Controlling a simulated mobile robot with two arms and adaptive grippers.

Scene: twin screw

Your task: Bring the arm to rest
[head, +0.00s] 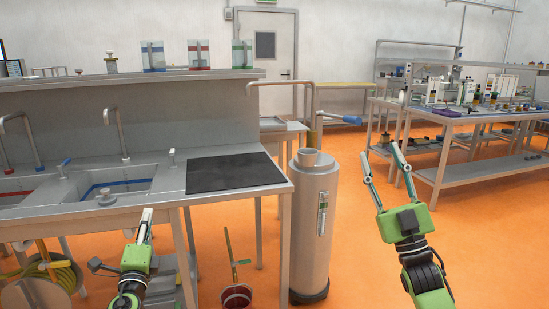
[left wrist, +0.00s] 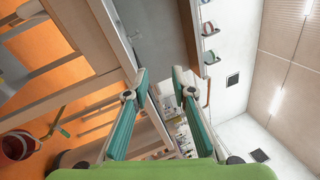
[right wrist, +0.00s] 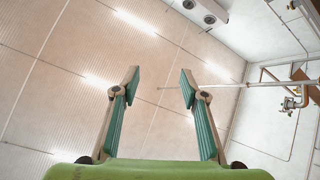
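My left gripper (head: 146,213) is low at the front edge of the steel sink bench in the head view. In the left wrist view its two fingers (left wrist: 160,76) stand apart with nothing between them. My right gripper (head: 380,150) is raised over the orange floor, to the right of a metal cylinder, with its fingers pointing up. In the right wrist view its fingers (right wrist: 160,75) are apart and empty, with the ceiling behind them. Neither gripper is seen holding anything.
The sink bench (head: 180,193) has a black mat (head: 233,172) and taps. The metal cylinder (head: 314,230) with a blue-handled valve stands right of it. A red bucket (head: 237,297) and yellow hose (head: 62,272) are low down. A cluttered workbench (head: 455,124) stands back right; orange floor between is clear.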

